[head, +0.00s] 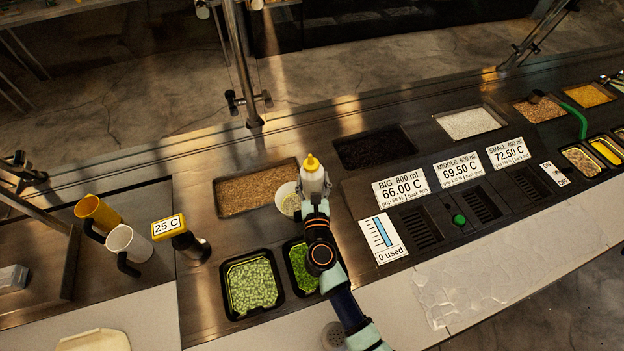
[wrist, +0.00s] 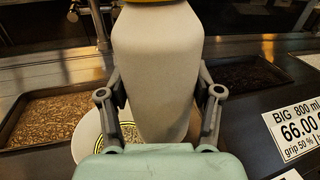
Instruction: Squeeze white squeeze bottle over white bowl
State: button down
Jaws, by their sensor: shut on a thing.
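A white squeeze bottle (head: 312,178) with a yellow cap stands upright in my gripper (head: 315,203) in the head view. In the wrist view the bottle (wrist: 157,70) fills the middle, and both fingers of my gripper (wrist: 160,108) press on its sides. The white bowl (head: 287,196) is just left of the bottle and partly hidden behind it. In the wrist view the bowl (wrist: 88,133) shows behind and below the bottle, with some speckled yellowish content. The bottle's yellow tip points up in the head view.
A tray of brown grain (head: 258,190) lies left of the bowl, and a dark tray (head: 373,148) lies to the right. Trays of green food (head: 252,285) are in front. Price signs (head: 402,187) stand at right. Mugs (head: 128,243) and a 25 C sign (head: 168,226) are at left.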

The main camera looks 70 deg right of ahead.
jog(key=s+d+f+n+b, duration=0.1)
jog(key=s+d+f+n, duration=0.1)
jog(key=s+n, duration=0.3)
jog(key=s+d+f+n, duration=0.2)
jog(key=s+n, duration=0.3)
jog(key=n, duration=0.7)
jog(key=shift+d+f+n+b, duration=0.3)
jog(key=shift+f+b, duration=0.05)
jog(key=shift+f, duration=0.2)
jog(key=c, duration=1)
grip_release()
jog(key=shift+r+p, duration=0.4)
grip_shut()
